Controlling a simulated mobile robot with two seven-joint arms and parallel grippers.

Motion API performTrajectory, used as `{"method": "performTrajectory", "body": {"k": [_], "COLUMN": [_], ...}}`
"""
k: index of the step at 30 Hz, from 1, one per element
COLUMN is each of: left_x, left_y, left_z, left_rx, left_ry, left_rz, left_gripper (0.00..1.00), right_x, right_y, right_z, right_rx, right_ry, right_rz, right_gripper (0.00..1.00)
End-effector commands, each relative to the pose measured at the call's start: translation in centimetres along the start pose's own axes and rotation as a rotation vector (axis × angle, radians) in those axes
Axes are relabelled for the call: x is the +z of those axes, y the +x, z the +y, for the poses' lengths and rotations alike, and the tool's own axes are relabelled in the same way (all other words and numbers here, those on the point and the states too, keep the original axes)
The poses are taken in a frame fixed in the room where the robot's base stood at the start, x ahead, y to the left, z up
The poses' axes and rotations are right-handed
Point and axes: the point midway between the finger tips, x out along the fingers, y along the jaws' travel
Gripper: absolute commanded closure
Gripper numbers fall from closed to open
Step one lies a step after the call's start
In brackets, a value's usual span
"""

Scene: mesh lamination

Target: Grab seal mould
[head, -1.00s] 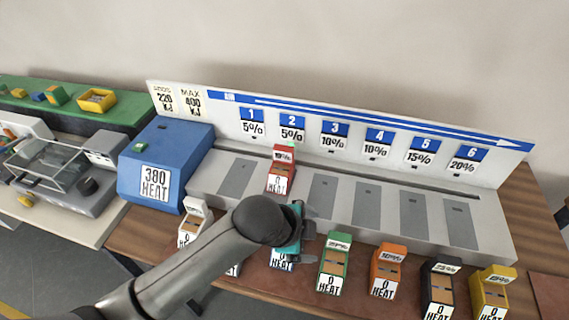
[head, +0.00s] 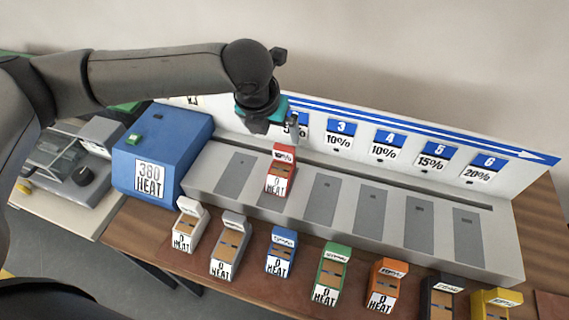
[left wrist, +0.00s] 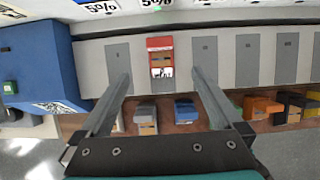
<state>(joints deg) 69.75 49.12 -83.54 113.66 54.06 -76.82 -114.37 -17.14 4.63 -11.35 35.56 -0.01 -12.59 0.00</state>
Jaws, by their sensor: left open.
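A red mould (head: 281,171) labelled 0 HEAT sits on the second slot of the grey slotted station (head: 300,195). More moulds stand in a row along the front: white (head: 187,224), grey (head: 230,245), blue (head: 281,251), green (head: 331,273), orange (head: 383,286), black (head: 440,298) and yellow (head: 495,303). Their top labels are too small to read surely, so I cannot tell which is the seal one. My left gripper (head: 275,118) is open and empty, above and behind the red mould. In the left wrist view the red mould (left wrist: 160,58) shows between its fingers. My right gripper is not in view.
A blue box (head: 165,150) marked 380 HEAT stands left of the station. An upright panel (head: 400,135) with numbered percentages rises behind the slots. The other slots are empty. A grey machine (head: 65,175) stands at far left.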

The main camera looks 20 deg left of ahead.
Motion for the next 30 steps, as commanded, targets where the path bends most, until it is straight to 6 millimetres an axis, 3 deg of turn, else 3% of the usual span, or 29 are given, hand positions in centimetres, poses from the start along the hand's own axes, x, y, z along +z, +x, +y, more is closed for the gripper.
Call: {"method": "performTrajectory", "body": {"k": [15,25,30], "left_x": [0.0,0.1,0.1], "left_y": [8.4,10.4,12.3], "left_z": [0.2,0.1,-0.1], "left_rx": [0.005,0.004,0.004], "left_ry": [0.010,0.010,0.011], "left_rz": [0.004,0.001,0.003], "left_gripper": [0.00,0.00,0.00], "right_x": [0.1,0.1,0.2], "right_y": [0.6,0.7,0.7], "right_z": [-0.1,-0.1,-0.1], "right_rx": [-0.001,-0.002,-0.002], "right_ry": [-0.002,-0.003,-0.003], "right_rz": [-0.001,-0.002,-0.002], "right_gripper": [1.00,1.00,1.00]}}
